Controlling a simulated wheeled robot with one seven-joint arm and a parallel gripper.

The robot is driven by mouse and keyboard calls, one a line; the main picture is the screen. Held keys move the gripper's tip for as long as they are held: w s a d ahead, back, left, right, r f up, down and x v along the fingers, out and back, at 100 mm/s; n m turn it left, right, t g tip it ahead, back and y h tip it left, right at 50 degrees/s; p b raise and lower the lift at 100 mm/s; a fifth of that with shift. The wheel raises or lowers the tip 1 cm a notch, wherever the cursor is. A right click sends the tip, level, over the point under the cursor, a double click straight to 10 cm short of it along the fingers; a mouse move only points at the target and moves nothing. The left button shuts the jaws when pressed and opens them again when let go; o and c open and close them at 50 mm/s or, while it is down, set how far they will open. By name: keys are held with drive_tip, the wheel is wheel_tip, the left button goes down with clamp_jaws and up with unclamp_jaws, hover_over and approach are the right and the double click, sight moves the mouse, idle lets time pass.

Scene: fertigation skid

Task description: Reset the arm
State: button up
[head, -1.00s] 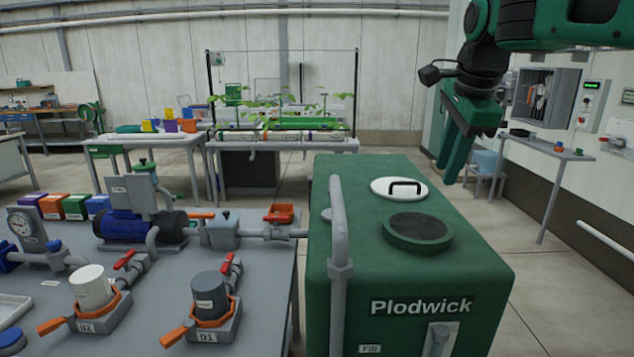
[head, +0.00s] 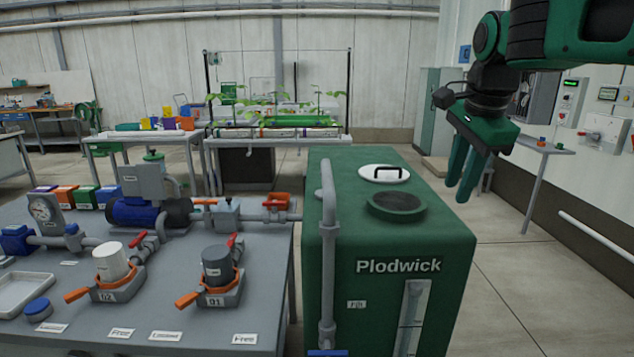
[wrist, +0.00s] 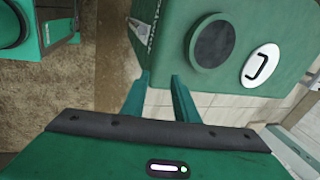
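My gripper (head: 464,184) hangs in the air at the upper right of the head view, fingers pointing down, to the right of the green Plodwick tank. In the wrist view its two green fingers (wrist: 160,85) stand apart with nothing between them. The green tank (head: 330,185) stands beside the table and also shows at the top of the wrist view (wrist: 172,52). The fingers touch nothing that I can see.
The grey table (head: 262,275) at left carries a white cup (head: 111,262), a dark grey cup (head: 217,264), a blue pump (head: 135,212) and a gauge (head: 42,212). Bare floor (head: 500,285) lies right of the tank.

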drive_tip(key=s+d+f+n+g, duration=0.2)
drive_tip(key=s+d+f+n, duration=0.3)
drive_tip(key=s+d+f, duration=0.6)
drive_tip(key=s+d+f+n, duration=0.1)
drive_tip(key=s+f+n, duration=0.1)
drive_tip(key=s+f, duration=0.3)
drive_tip(key=s+d+f+n+g, duration=0.1)
drive_tip(key=s+f+n, duration=0.2)
drive_tip(key=s, duration=0.9)
wheel_tip(320, 180, down, 3)
drive_tip(key=shift+d+f+g, duration=0.15)
drive_tip(key=shift+d+g, duration=0.15)
drive_tip(key=shift+d, duration=0.1)
